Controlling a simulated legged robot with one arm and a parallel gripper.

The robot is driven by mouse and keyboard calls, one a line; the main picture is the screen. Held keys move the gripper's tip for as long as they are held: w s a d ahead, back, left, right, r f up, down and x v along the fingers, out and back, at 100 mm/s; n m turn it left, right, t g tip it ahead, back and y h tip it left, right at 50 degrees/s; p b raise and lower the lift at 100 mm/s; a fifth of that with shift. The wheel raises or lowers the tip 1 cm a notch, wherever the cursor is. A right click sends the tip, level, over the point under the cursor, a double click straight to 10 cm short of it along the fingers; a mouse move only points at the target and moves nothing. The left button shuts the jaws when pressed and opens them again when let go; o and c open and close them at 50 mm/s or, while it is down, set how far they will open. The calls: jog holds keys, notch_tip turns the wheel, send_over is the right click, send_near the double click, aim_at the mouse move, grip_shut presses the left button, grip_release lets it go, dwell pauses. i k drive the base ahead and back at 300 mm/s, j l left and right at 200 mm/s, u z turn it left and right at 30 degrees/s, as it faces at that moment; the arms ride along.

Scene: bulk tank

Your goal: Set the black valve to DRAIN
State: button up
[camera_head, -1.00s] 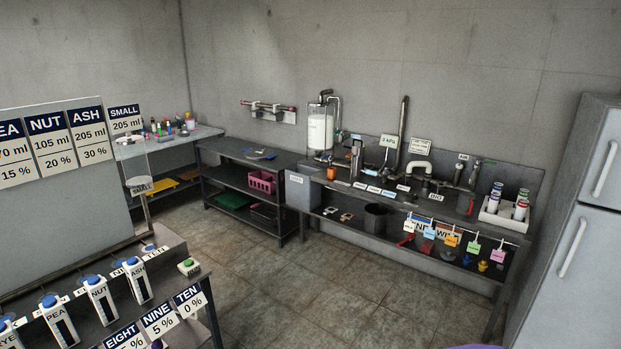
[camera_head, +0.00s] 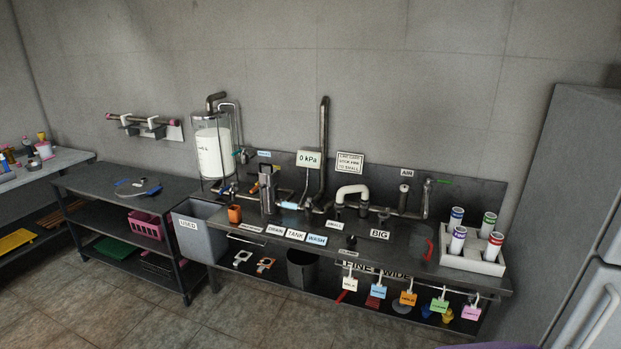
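The workbench (camera_head: 400,256) stands against the back wall with pipes and fittings on it. The DRAIN label (camera_head: 275,230) is on its front edge, left of the TANK label (camera_head: 296,235) and the WASH label (camera_head: 317,240). A metal upright fitting (camera_head: 266,190) stands behind these labels. A small black knob-like part (camera_head: 351,242) sits right of WASH; I cannot tell whether it is the black valve. Valve handles are too small to read their setting. A clear tank with white contents (camera_head: 212,150) stands at the back left.
A grey USED bin (camera_head: 203,238) stands at the bench's left end. A dark shelf unit (camera_head: 110,206) with a pink basket (camera_head: 146,225) is further left. A white rack (camera_head: 474,262) holds several bottles. A fridge (camera_head: 575,220) is at right. The tiled floor (camera_head: 110,315) is clear.

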aim_at(318, 206)
jog(key=i+u, duration=0.1)
jog(key=i, duration=0.75)
jog(key=i+l, duration=0.15)
jog(key=i, duration=0.65)
jog(key=i+l+u, duration=0.15)
jog(key=i, duration=0.7)
jog(key=k+j+z, duration=0.1)
jog(key=j+z, duration=0.3)
jog(key=j, duration=0.15)
